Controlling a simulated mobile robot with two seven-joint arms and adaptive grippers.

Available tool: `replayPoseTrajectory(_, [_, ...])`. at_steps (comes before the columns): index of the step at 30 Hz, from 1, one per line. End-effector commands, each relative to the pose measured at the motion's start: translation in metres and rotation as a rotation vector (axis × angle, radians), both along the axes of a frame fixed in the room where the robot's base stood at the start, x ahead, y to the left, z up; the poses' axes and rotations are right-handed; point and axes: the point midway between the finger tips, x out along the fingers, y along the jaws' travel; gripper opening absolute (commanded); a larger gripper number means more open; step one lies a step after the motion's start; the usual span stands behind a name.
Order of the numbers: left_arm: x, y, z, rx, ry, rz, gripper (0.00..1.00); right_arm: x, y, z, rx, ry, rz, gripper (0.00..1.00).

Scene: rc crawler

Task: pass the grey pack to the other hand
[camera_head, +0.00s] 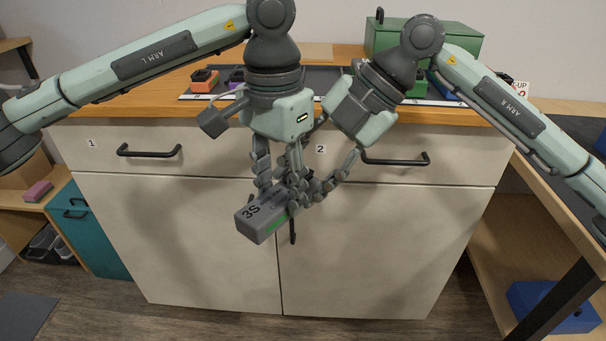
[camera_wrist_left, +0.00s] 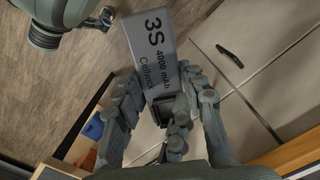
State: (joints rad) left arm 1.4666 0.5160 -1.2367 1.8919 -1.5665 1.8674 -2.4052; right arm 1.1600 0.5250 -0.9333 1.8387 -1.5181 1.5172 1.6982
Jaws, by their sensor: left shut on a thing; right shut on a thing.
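The grey pack (camera_head: 262,217), marked 3S, is held in the air in front of the cabinet. It also shows in the left wrist view (camera_wrist_left: 155,45), with "3S 4000 mAh" on its face. My left gripper (camera_head: 280,190) comes down from above and is shut on the pack's near end in its wrist view (camera_wrist_left: 160,105). My right gripper (camera_head: 312,190) reaches in from the right and is shut at the pack's right end, its fingers crowded against the left ones. The overlapping fingers hide that end of the pack and the exact contacts.
The white cabinet (camera_head: 190,230) with drawers 1 and 2 stands close behind the pack. On its wooden top are a dark tray (camera_head: 325,78), an orange block (camera_head: 205,81) and a green box (camera_head: 465,45). A blue bin (camera_head: 550,305) sits on a low shelf at right.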

Motion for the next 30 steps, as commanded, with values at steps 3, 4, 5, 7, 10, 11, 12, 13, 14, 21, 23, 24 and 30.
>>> replayPoseTrajectory(3, [0.0, 0.0, 0.001, -0.001, -0.001, 0.0, 0.48, 0.0, 0.0, 0.001, 0.001, -0.002, 0.0, 0.0])
replayPoseTrajectory(4, [0.0, 0.0, 0.001, -0.001, -0.001, 0.0, 0.52, 0.0, 0.0, 0.001, 0.002, -0.001, 0.0, 0.0])
replayPoseTrajectory(5, [0.0, 0.0, 0.001, -0.001, -0.001, 0.0, 0.56, 0.0, 0.0, 0.001, 0.002, -0.001, 0.0, 0.0])
replayPoseTrajectory(7, [0.0, 0.0, 0.001, -0.001, -0.001, 0.0, 0.64, 0.0, 0.0, 0.001, 0.002, -0.001, 0.0, 0.0])
replayPoseTrajectory(10, [0.0, 0.0, 0.0, 0.0, 0.0, 0.0, 0.64, 0.0, 0.0, 0.001, 0.002, -0.001, 0.0, 0.0])
replayPoseTrajectory(11, [0.0, 0.0, 0.0, 0.0, 0.0, 0.0, 0.64, 0.0, 0.0, 0.001, 0.002, -0.001, 0.0, 0.0])
replayPoseTrajectory(12, [0.0, 0.0, 0.0, 0.0, 0.0, 0.0, 0.64, 0.0, 0.0, 0.001, 0.002, -0.001, 0.0, 0.0])
replayPoseTrajectory(13, [0.0, 0.0, 0.0, 0.0, 0.0, 0.0, 0.64, 0.0, 0.0, 0.001, 0.002, -0.001, 0.0, 0.0])
replayPoseTrajectory(14, [0.0, 0.0, 0.0, 0.0, 0.0, 0.0, 0.64, 0.0, 0.0, 0.001, 0.002, -0.001, 0.0, 0.0])
replayPoseTrajectory(21, [0.001, -0.001, 0.019, -0.002, -0.004, 0.0, 0.64, 0.0, 0.0, 0.001, 0.002, -0.001, 0.0, 0.0])
replayPoseTrajectory(23, [0.001, 0.0, 0.03, -0.002, -0.004, -0.001, 0.64, 0.0, 0.0, 0.001, 0.002, -0.001, 0.0, 0.0])
replayPoseTrajectory(24, [0.001, -0.001, 0.039, -0.002, -0.005, 0.0, 0.64, 0.0, 0.0, 0.001, 0.002, -0.001, 0.0, 0.0])
replayPoseTrajectory(30, [0.001, -0.001, 0.082, -0.002, -0.004, 0.0, 0.64, 0.0, 0.0, 0.001, 0.002, -0.001, 0.0, 0.0])
